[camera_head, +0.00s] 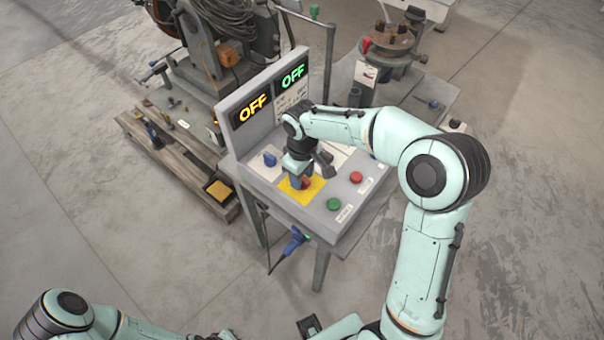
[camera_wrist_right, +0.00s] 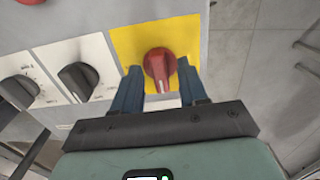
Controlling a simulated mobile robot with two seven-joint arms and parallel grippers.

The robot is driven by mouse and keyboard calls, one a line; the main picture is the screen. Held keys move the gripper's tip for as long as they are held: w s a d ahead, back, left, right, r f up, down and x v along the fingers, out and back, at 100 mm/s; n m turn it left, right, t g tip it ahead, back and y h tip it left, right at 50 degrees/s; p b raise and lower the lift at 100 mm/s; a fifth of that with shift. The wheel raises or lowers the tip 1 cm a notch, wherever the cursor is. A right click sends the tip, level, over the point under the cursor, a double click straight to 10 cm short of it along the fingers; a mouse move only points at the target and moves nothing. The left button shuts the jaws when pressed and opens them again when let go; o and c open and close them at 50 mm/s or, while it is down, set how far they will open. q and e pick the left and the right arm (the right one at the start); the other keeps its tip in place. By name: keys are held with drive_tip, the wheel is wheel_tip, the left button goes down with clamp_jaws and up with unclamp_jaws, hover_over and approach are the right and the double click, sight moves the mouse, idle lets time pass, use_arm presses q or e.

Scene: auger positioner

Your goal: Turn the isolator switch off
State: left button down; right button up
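The isolator switch is a red rotary knob (camera_wrist_right: 160,68) on a yellow plate (camera_wrist_right: 128,46) at the right end of a row of knobs in the right wrist view. Its handle points towards my gripper, nearly straight down the picture. My right gripper (camera_wrist_right: 160,76) is open, with one blue finger on each side of the knob and small gaps visible. In the head view my right gripper (camera_head: 298,184) points down over the yellow plate (camera_head: 312,192) and hides most of the knob.
The grey control box (camera_head: 350,208) has a green button (camera_head: 334,204), a red button (camera_head: 356,177) and a blue knob (camera_head: 269,159). Two displays behind read OFF, one yellow (camera_head: 253,107), one green (camera_head: 293,76). Black knobs (camera_wrist_right: 78,80) sit left of the switch.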

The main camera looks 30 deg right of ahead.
use_arm(q)
drive_tip(key=shift+w+r+p, duration=0.75)
drive_tip(key=shift+r+p, duration=0.05)
drive_tip(key=shift+r, duration=0.25)
use_arm(e)
wheel_tip(320, 180, up, 13)
drive_tip(key=shift+r, duration=0.2)
